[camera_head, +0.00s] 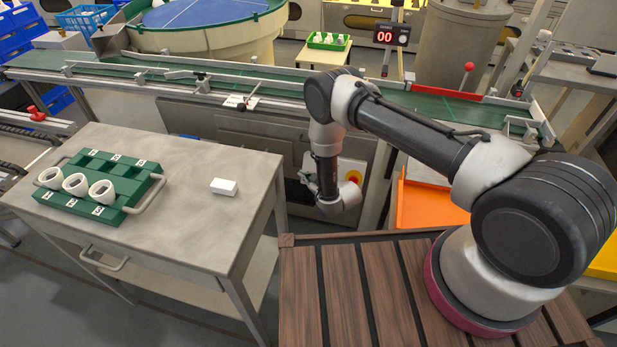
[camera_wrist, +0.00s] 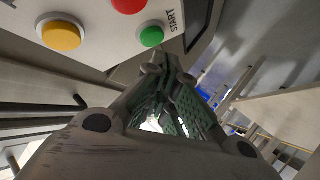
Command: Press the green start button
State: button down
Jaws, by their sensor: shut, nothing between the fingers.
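The green start button (camera_wrist: 151,36) shows in the wrist view on a pale panel (camera_wrist: 95,42), beside the word START. My gripper (camera_wrist: 160,66) is shut and empty. Its fingertips appear just below the green button in the wrist view; I cannot tell whether they touch it. In the head view my gripper (camera_head: 309,181) is small and partly hidden by my wrist, in front of the grey machine under the conveyor. The green button cannot be made out in the head view.
A red button (camera_wrist: 128,4) and a yellow button (camera_wrist: 61,34) are close to the green one. A red-and-yellow knob (camera_head: 354,177) is right of my wrist. The conveyor (camera_head: 270,85) runs behind.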

jog(key=shift+w, duration=0.1)
dwell(0.5)
jog(key=shift+w+d+f, duration=0.1)
jog(key=shift+w+f, duration=0.1)
jog(key=shift+w, duration=0.05)
jog(key=shift+w+d+f, duration=0.1)
jog(key=shift+w+f, duration=0.1)
jog(key=shift+w, duration=0.1)
dwell(0.6)
jog(key=shift+s+r, duration=0.1)
jog(key=shift+s, duration=0.05)
jog(key=shift+s+a+r, duration=0.2)
jog(key=shift+s+r, duration=0.1)
jog(key=shift+s, duration=0.2)
dwell(0.3)
jog(key=s+r, duration=0.1)
jog(key=s+a, duration=0.1)
jog(key=s+r, duration=0.1)
jog(key=s, duration=0.1)
jog(key=shift+s+a+r, duration=0.1)
jog(key=shift+a+r, duration=0.1)
jog(key=shift+r, duration=0.1)
dwell(0.8)
